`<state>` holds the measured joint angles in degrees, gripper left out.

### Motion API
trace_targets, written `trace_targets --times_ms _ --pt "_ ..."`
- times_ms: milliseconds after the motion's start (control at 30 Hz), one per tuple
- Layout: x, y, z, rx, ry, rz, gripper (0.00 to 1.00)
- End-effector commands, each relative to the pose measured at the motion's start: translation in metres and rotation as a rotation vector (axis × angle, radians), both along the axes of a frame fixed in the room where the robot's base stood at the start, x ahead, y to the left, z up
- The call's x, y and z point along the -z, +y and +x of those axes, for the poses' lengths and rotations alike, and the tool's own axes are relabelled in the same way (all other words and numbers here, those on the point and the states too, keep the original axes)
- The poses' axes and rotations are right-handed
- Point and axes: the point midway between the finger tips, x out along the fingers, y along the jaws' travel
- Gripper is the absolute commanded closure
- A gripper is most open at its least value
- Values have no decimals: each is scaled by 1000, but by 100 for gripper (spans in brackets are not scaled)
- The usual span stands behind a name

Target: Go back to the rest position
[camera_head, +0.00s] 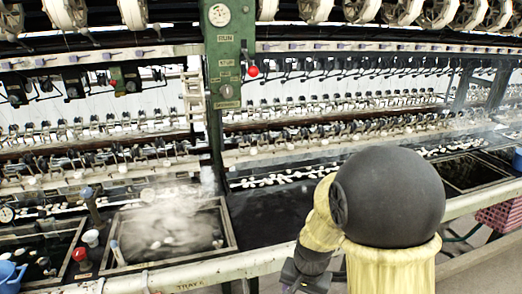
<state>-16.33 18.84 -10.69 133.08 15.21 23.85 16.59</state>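My arm rises at the bottom right, with yellow-covered links and a large dark round joint. Its dark end with my gripper (303,279) hangs down near the bottom edge, in front of the basin bench's front rail (240,264). The fingers are too small and partly cut off, so I cannot tell whether they are open or shut, or whether they hold anything.
A steaming basin (232,228) with white cocoons lies left of my arm. A green control post (228,90) with a red knob stands behind. A blue cup (10,277) and red-based handle (82,258) are at left. A pink crate (502,218) is at right.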

Motion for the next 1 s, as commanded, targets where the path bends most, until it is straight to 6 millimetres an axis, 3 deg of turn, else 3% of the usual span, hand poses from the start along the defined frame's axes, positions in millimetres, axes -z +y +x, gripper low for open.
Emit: trace_targets --times_ms 33,100,333,1000 --pt "-17 -10 -10 -47 -26 -4 41" --pt "-32 -22 -23 -130 -59 -20 41" --pt "-66 -51 -61 -357 -142 -100 41" --pt "-69 -54 -68 -408 -155 -121 41"
